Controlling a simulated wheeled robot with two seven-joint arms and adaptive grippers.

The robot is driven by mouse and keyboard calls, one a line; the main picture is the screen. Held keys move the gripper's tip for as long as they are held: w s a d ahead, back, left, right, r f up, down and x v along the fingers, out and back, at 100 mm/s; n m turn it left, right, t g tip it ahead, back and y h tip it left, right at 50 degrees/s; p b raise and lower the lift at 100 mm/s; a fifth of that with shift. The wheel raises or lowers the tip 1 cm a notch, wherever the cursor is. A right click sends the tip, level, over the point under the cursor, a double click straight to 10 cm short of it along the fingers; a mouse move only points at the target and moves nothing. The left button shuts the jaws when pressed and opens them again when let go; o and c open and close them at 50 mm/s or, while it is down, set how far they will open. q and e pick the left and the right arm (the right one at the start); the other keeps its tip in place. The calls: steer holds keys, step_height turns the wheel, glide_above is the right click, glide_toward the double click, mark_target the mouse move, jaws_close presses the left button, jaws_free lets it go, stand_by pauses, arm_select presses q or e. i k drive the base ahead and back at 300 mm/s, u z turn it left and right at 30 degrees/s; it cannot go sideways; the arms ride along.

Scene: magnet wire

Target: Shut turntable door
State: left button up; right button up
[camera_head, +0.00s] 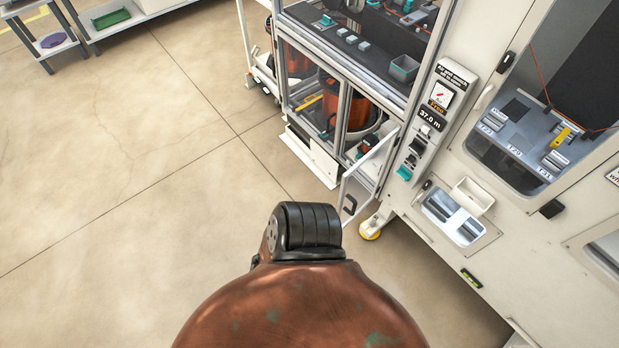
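The turntable door (368,168) is a narrow clear panel in a pale frame, low on the machine. It stands open, swung out from the cabinet toward me, with a dark handle (350,205) near its free lower edge. Behind it, the lower cabinet bay holds copper-coloured wire spools (338,98); the turntable itself is mostly hidden by the frame and spools. A dark and red item (369,146) shows in the opening beside the door. Neither of my grippers is in view.
A control panel (433,115) reading 37.0 m stands right of the door. A yellow-rimmed caster foot (371,228) is below it. A white ledge (310,156) juts out at the cabinet's base. Open floor (130,170) lies left; a shelf with a green tray (112,18) is farther back.

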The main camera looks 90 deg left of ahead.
mark_target(393, 134)
steer(key=u, duration=2.2)
steer(key=i, duration=0.5)
